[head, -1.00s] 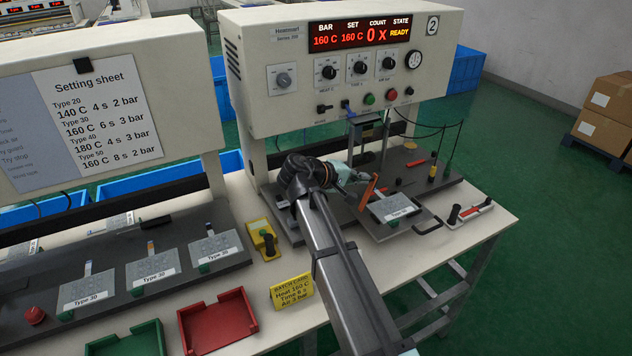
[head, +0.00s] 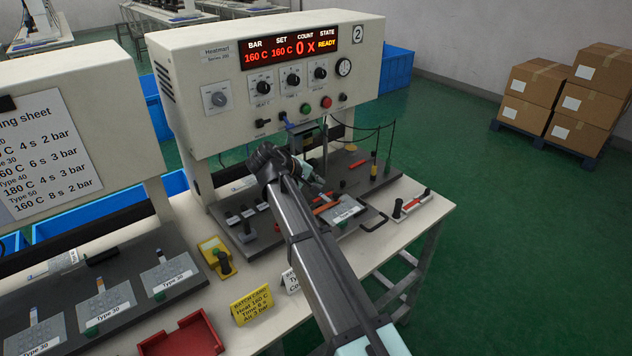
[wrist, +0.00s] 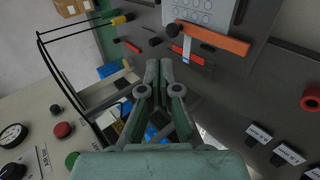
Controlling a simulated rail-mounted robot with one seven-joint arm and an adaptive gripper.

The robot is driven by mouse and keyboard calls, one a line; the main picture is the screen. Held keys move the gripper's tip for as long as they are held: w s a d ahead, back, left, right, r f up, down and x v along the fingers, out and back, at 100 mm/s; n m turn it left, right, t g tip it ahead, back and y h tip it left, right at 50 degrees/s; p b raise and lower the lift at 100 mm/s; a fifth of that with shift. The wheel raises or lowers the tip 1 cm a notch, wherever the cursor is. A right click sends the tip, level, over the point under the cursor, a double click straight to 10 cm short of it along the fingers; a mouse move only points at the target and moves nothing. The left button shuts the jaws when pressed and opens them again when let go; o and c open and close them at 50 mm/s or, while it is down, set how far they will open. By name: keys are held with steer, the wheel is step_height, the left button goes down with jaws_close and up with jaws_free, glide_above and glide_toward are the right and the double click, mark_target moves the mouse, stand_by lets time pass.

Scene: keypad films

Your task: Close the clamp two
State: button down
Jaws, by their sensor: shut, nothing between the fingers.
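My gripper (head: 322,186) is over the bed of the press marked 2. In the wrist view its fingertips (wrist: 165,66) are together and empty. An orange bar with a black knob (wrist: 220,40) lies across the strip of the Type 30 film (wrist: 200,12), just beyond the fingertips; it also shows in the head view (head: 326,208). A short red bar (wrist: 193,57) lies nearer the fingers, and another red bar (wrist: 132,46) lies to the left. I cannot tell which part is clamp two. Small labels with knobs (wrist: 259,134) are too blurred to read surely.
The press panel (head: 270,60) reads READY. Thin cables with a yellow plug (head: 374,160) stand behind the bed. A red-and-black tool (head: 412,204) lies at the right.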

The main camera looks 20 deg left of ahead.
step_height(320, 180, up, 15)
steer(key=d, duration=0.1)
steer(key=d+f+m+g, duration=0.3)
steer(key=d+f+g, duration=0.1)
steer(key=d+f, duration=1.85)
steer(key=s+d+f+m+g+y, duration=0.1)
steer(key=s+d+f+m, duration=0.1)
steer(key=s+d+f, duration=0.35)
steer(key=s+d+f+m+g+y, duration=0.1)
steer(key=s+d+f+m+g, duration=0.15)
steer(key=d+f, duration=0.65)
steer(key=s+d+f+m+g+y, duration=0.1)
steer(key=s+d+f+m+y, duration=0.35)
steer(key=s+f, duration=0.9)
steer(key=s+f+g, duration=0.2)
steer(key=s+f, duration=0.3)
steer(key=s, duration=0.4)
steer(key=s+d+f+g+h, duration=0.1)
steer(key=s+f+g, duration=0.1)
steer(key=s+f, duration=0.4)
steer(key=s+d+f+g+h, duration=0.1)
steer(key=s+f+g, duration=0.2)
steer(key=s, duration=1)
step_height(320, 180, down, 2)
steer(key=shift+s+f, duration=0.15)
steer(key=shift+s, duration=0.25)
